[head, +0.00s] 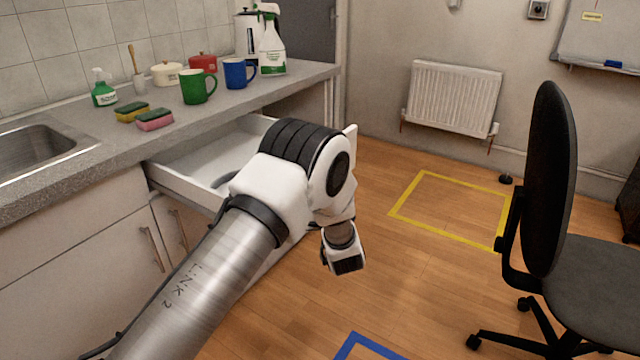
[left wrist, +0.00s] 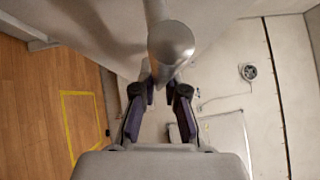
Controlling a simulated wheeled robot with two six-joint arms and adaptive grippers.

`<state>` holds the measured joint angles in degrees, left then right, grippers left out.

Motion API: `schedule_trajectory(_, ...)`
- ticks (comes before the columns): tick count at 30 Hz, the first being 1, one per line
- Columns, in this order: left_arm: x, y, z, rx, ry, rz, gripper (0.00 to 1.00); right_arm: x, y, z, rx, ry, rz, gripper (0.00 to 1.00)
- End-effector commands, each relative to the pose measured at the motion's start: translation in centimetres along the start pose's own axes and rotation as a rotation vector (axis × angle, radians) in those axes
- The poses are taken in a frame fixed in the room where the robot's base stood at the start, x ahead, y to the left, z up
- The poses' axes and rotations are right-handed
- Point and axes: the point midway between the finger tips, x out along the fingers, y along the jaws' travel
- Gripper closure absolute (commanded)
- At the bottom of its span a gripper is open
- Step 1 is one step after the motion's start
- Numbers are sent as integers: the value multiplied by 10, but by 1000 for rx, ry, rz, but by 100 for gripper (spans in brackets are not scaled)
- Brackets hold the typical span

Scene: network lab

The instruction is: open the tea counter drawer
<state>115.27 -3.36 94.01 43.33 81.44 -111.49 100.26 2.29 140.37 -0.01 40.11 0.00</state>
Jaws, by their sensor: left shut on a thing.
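The tea counter drawer (head: 183,187) is white and stands pulled out from under the grey worktop (head: 225,118) in the head view. Its inside shows, with a dark curved shape in it partly covered by my left arm. The head view does not clearly show the fingers or the handle. My right gripper is in neither view.
Green (head: 198,87) and blue (head: 239,73) mugs, sponges (head: 154,120) and spray bottles stand on the worktop beside a sink (head: 40,150). Cupboard doors are below. An office chair (head: 555,190) stands right. The wooden floor between is mostly clear.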

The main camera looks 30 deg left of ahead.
Motion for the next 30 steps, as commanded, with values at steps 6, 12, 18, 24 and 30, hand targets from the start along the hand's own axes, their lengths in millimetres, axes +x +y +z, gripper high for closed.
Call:
schedule_trajectory(6, -1, 0, -1, 0, -1, 1, 100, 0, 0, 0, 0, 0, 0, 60)
schedule_trajectory(12, -1, 0, -1, 0, 0, 1, 100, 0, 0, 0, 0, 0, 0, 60)
schedule_trajectory(18, -1, 0, -1, 0, 0, 1, 63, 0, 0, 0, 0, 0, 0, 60)
schedule_trajectory(24, -2, 0, -1, 0, 0, 0, 63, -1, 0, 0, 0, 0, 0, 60)
schedule_trajectory(30, -31, 0, -2, 3, 4, 0, 63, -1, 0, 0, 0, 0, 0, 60)
